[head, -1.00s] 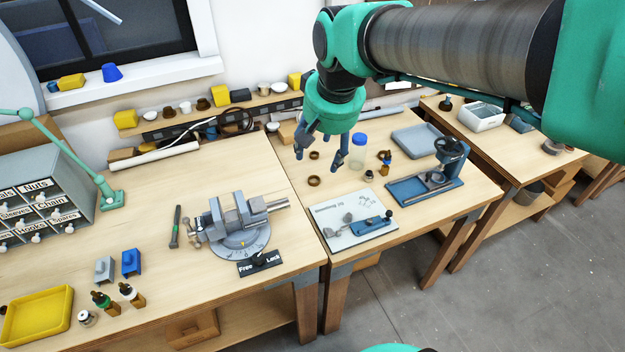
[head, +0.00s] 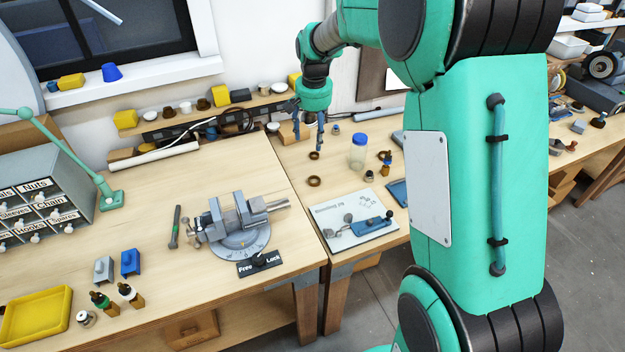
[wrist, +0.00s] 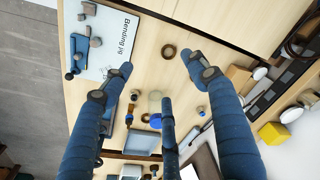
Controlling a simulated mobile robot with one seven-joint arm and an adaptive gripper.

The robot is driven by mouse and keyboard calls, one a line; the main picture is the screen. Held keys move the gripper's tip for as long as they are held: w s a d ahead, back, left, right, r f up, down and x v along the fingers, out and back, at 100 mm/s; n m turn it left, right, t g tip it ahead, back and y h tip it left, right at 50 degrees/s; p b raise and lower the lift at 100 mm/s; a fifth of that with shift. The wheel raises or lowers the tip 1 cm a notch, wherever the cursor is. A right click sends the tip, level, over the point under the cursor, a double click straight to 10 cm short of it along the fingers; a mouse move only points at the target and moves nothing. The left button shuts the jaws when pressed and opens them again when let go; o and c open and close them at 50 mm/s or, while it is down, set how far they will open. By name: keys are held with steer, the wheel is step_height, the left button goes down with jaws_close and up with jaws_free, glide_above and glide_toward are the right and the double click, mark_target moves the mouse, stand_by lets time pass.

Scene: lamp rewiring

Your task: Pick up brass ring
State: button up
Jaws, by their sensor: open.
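Two brass-brown rings lie flat on the right-hand bench. The larger ring (head: 314,181) is nearer the bending jig board, and a smaller ring (head: 314,155) lies behind it. The larger ring also shows in the wrist view (wrist: 168,51), between and beyond the fingertips. Which of the two is the brass ring I cannot tell for sure. My gripper (head: 308,128) is open and empty, fingers pointing down, above the back of the bench. In the wrist view my gripper (wrist: 160,70) shows its blue fingers spread apart.
The bending jig board (head: 362,220) lies at the bench front. A clear blue-capped jar (head: 358,152) and a small amber bottle (head: 386,166) stand right of the rings. A vise (head: 238,220) stands on the left bench. A cluttered shelf (head: 180,122) runs along the wall.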

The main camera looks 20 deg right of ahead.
steer(key=w+d+f, duration=0.2)
steer(key=w+f, duration=0.1)
steer(key=f, duration=0.3)
steer(key=w+d+f+m+g, duration=0.1)
steer(key=w+d+f, duration=0.1)
steer(key=w+f, duration=0.2)
step_height(320, 180, down, 3)
steer(key=shift+w+d+r+m, duration=0.15)
steer(key=shift+w+d+m, duration=0.05)
steer(key=shift+w+m, duration=0.1)
steer(key=b, duration=0.2)
glide_above(314, 181)
steer(key=shift+s+d+f, duration=0.1)
steer(key=shift+f, duration=2.05)
steer(key=shift+s+d+f, duration=0.1)
steer(key=shift+f, duration=2.05)
steer(key=shift+f, duration=0.1)
steer(key=shift+a+f+b, duration=0.15)
steer(key=shift+f+b, duration=0.3)
steer(key=shift+f, duration=2.05)
steer(key=c, duration=1.1)
